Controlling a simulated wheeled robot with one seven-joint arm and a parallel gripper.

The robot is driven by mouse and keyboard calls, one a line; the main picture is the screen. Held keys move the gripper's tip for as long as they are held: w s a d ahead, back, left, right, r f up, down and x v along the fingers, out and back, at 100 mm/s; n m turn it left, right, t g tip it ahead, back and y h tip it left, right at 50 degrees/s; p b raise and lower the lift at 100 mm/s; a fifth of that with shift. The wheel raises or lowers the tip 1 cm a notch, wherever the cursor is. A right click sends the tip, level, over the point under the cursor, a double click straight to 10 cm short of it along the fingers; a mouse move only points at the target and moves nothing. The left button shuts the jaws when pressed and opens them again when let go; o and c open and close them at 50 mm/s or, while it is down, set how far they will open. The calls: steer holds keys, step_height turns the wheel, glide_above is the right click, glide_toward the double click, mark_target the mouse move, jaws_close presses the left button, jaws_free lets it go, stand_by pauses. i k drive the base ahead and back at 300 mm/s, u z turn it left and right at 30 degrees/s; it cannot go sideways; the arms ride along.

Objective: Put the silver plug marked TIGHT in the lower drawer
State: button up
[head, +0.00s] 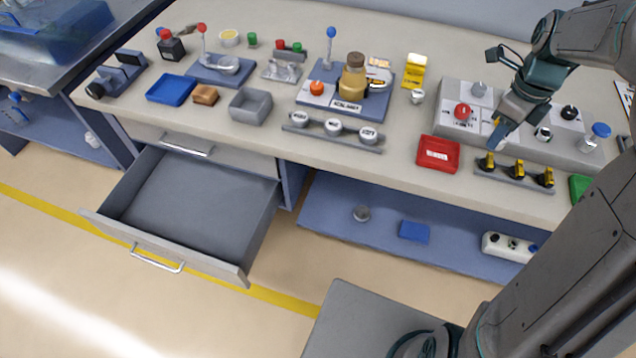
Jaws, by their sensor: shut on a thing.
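My gripper (499,132) is at the right, low over the front of the grey control panel (452,91). It is shut on a small pale silver piece (499,145), mostly hidden by the fingers; I cannot read any mark on it or tell whether it is seated in the panel. The lower drawer (200,195) at the left is pulled out and looks empty. The upper drawer (190,143) is shut.
A red tray (438,154) and a rack of yellow-black switches (513,172) lie near my gripper. A bottle (352,82) stands on a blue-grey base mid-bench. The floor before the drawer is clear.

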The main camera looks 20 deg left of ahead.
mark_target(213, 236)
steer(key=u, duration=0.35)
steer(key=k, duration=0.75)
steer(key=u, duration=0.5)
steer(key=i, duration=1)
steer(key=u, duration=1.15)
steer(key=i, duration=0.6)
steer(key=u, duration=0.6)
